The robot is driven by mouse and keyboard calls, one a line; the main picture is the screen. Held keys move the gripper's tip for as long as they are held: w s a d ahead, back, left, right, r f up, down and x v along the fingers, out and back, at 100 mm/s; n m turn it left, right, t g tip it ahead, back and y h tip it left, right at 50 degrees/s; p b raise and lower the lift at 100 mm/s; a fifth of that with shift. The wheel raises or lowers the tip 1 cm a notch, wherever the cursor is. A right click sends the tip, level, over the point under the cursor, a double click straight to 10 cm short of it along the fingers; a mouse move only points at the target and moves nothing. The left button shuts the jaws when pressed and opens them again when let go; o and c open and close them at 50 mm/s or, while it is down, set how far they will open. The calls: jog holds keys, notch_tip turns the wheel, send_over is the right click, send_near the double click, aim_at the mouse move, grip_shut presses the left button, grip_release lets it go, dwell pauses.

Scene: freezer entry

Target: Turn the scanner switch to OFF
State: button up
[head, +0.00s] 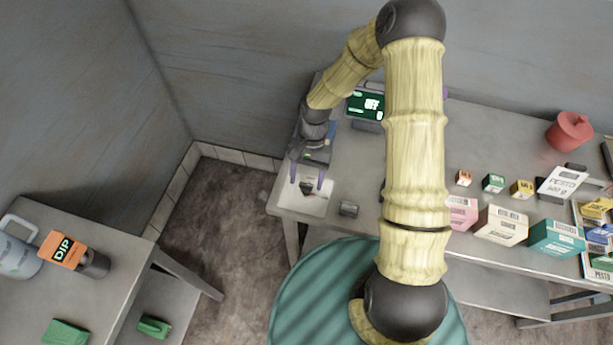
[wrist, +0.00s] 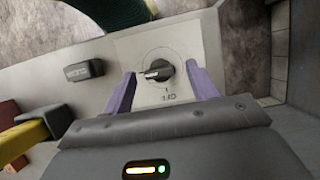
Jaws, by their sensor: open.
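The scanner switch is a dark round knob (wrist: 159,70) with a pale pointer mark, set in a circle on a white plate (wrist: 210,42). In the wrist view its pointer points left, and a small label by the knob is too blurred to read surely. In the head view the knob (head: 306,188) sits on the white plate at the table's left front corner. My gripper (head: 308,176) is over it, open, with purple fingers. In the wrist view the open fingers (wrist: 161,72) are on either side of the knob; contact cannot be told.
A small dark block (head: 348,209) lies right of the plate. A display (head: 366,105) with a dark green screen stands behind. Small boxes, larger cartons (head: 501,226) and a red pot (head: 569,131) stand to the right. A separate table (head: 95,292) is at the left.

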jog(key=shift+s+a+f, duration=0.1)
jog(key=shift+s+f, duration=0.05)
jog(key=shift+f, duration=0.2)
jog(key=c, duration=1)
